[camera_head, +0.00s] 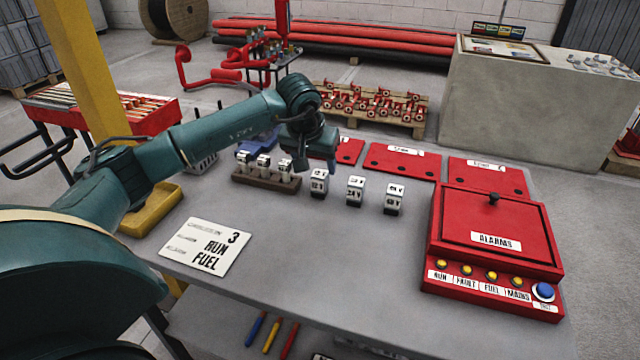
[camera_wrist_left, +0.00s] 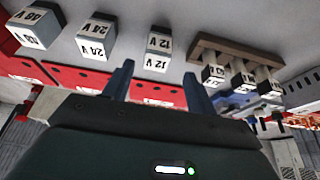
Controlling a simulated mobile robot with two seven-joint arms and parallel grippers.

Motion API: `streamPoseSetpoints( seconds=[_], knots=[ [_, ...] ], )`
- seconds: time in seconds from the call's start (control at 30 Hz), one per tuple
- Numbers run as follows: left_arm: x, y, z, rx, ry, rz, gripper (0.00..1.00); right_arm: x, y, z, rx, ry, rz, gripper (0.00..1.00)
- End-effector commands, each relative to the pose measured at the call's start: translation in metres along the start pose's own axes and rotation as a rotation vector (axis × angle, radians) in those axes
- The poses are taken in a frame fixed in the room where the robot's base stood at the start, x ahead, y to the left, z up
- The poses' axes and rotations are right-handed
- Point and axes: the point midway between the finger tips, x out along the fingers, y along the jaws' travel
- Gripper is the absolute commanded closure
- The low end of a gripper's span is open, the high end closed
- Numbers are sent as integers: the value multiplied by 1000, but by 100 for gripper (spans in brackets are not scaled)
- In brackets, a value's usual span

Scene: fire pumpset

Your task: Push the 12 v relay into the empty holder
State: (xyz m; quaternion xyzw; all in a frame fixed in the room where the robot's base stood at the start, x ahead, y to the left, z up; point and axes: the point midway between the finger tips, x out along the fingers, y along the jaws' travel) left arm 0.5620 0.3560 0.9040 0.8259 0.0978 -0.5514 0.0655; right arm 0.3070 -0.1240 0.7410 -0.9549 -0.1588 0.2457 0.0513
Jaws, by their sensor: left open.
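The 12 V relay (camera_head: 318,181), a small white and grey block, stands on the grey table, leftmost of three. In the left wrist view the 12 V relay (camera_wrist_left: 158,50) shows between and just beyond my fingertips. My left gripper (camera_head: 316,162) is open, pointing down just behind and above this relay; both fingers (camera_wrist_left: 157,76) show apart, with nothing held. A brown rack (camera_head: 268,180) with several white-topped pieces stands to the left; it also shows in the wrist view (camera_wrist_left: 235,48). I cannot make out an empty holder. My right gripper is not in view.
The 24 V (camera_head: 355,190) and 48 V (camera_head: 394,199) relays stand to the right. A red alarm box (camera_head: 495,240) fills the table's right side. Red panels (camera_head: 403,160) line the back. A white card (camera_head: 206,246) lies front left. The front middle is clear.

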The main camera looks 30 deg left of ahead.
Motion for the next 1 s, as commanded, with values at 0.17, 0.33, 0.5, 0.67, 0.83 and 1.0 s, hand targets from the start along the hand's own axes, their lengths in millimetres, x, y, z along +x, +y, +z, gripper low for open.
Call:
streamPoseSetpoints(
  seconds=[0.17, 0.33, 0.5, 0.67, 0.83, 1.0],
  knots=[
    [21, 4, 4, 0, -5, 0, 43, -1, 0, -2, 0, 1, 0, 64],
    [45, 6, 5, 0, -3, -1, 43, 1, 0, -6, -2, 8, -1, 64],
    [52, 5, 4, 0, -1, 0, 43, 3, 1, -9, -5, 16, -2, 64],
    [52, 5, 4, 0, -1, 0, 43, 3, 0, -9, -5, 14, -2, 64],
    [52, 5, 4, 0, -1, 0, 57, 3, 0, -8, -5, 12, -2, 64],
    [52, 5, 4, 0, -1, 0, 71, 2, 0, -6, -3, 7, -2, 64]
  ],
)
